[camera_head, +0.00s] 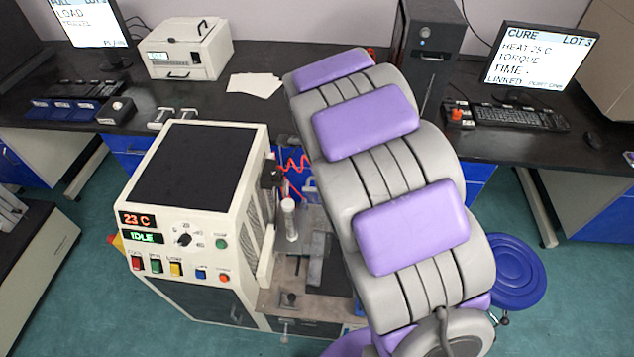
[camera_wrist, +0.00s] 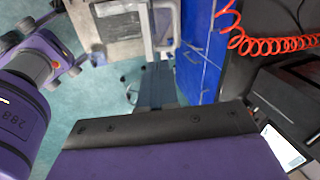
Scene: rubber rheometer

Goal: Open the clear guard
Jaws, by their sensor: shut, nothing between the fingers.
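The cream rheometer (camera_head: 195,185) stands left of centre in the head view. Its display reads 23 C and IDLE. A pale upright cylinder (camera_head: 290,222) stands at its open right side, above a metal work area (camera_head: 285,300). I cannot make out the clear guard's panel or whether it is open; my arm covers much of that side. In the wrist view, my gripper (camera_wrist: 160,125) shows as a dark bolted edge with purple below, shut and empty. A pale U-shaped frame (camera_wrist: 176,28) stands beyond it, apart from it; I cannot tell if it belongs to the guard.
The black bench (camera_head: 265,95) runs behind, with a white instrument (camera_head: 187,48), a monitor (camera_head: 537,58) and a keyboard (camera_head: 520,116). A blue stool (camera_head: 513,270) stands right. A red coiled cord (camera_wrist: 265,42) and blue cabinet (camera_wrist: 205,45) show in the wrist view.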

